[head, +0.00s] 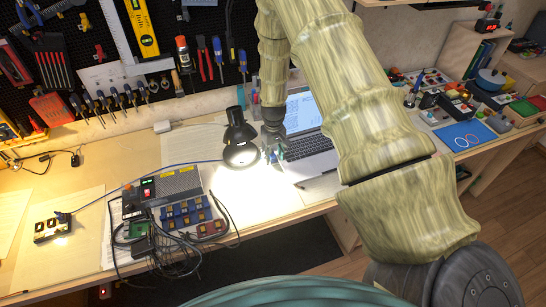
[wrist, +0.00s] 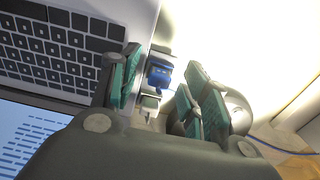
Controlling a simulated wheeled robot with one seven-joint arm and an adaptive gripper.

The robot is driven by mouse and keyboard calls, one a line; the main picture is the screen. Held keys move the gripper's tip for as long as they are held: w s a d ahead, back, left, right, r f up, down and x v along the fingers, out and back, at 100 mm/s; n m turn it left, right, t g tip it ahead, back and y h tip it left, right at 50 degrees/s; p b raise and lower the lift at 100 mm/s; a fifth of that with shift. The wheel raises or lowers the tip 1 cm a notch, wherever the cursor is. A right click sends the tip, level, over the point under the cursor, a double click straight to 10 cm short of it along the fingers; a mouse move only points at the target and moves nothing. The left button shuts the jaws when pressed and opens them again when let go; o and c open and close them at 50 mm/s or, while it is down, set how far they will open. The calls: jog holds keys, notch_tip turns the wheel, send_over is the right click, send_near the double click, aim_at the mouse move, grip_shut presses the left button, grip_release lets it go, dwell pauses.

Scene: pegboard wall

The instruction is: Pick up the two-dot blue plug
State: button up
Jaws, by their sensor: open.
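My gripper (head: 274,152) points down at the desk between the black lamp and the laptop. In the wrist view its teal-padded fingers (wrist: 158,92) are open, one on each side of a small blue plug (wrist: 160,73). The plug lies between the fingers, with visible space to the pads. A pale grey piece is beside the plug. I cannot make out the dots on the plug at this size. In the head view the plug is too small and too close to the fingers to tell apart.
The laptop (head: 304,120) is close on the right of my gripper. The black lamp (head: 238,146) stands close on the left. A grey box with switches (head: 172,186), blue blocks (head: 186,213) and loose black cables lie further left. A small power strip (head: 52,228) is at far left.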

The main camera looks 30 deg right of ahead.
jog(key=shift+f, duration=0.2)
jog(key=c, duration=0.8)
jog(key=shift+r, duration=0.15)
